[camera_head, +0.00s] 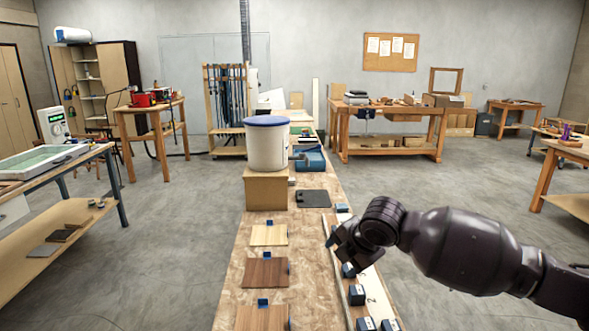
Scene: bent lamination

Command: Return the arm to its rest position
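My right arm comes in from the right, dark and bent at the wrist. Its gripper (342,256) points down and left over the right side of the long workbench (316,275), above a pale strip (372,297) with small dark blue blocks. One of these blocks (348,270) sits right by the fingertips, and I cannot tell whether they touch it. The fingers are small and dark, so their opening is unclear. My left gripper is not in view.
On the bench, several wood sheets (266,272) with blue clips lie left of the gripper. A white bucket with a blue lid (267,145) stands on a wooden box (266,190) farther back. More dark blue blocks (357,294) line the near strip. Open floor (455,185) lies to the right.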

